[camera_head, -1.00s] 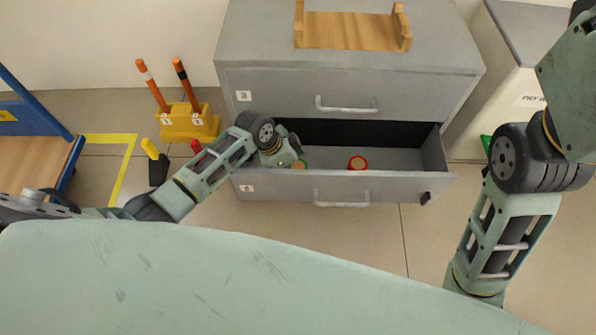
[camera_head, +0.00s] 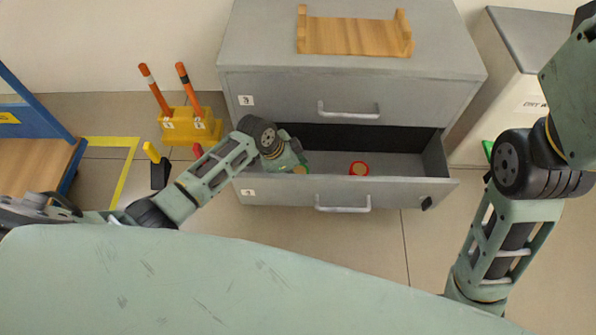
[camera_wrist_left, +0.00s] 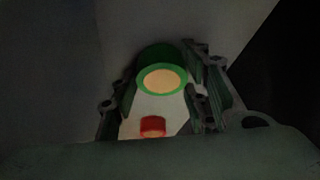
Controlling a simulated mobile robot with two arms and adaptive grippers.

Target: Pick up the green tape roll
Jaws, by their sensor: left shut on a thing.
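The green tape roll (camera_head: 301,170) is in the open drawer (camera_head: 400,188), near its left end, mostly hidden by my left gripper in the head view. In the left wrist view the green tape roll (camera_wrist_left: 162,80) shows its green ring and pale centre between the two fingers. My left gripper (camera_wrist_left: 165,98) is shut on it, with a finger on either side. The left gripper (camera_head: 298,162) reaches down into the drawer in the head view. My right arm is at the right, but its gripper is not in view.
A red tape roll (camera_head: 359,168) lies in the drawer to the right; it also shows in the left wrist view (camera_wrist_left: 153,126). The drawer's front and side walls surround both rolls. A wooden tray (camera_head: 355,37) sits on the cabinet (camera_head: 262,50). A yellow holder (camera_head: 190,126) stands left.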

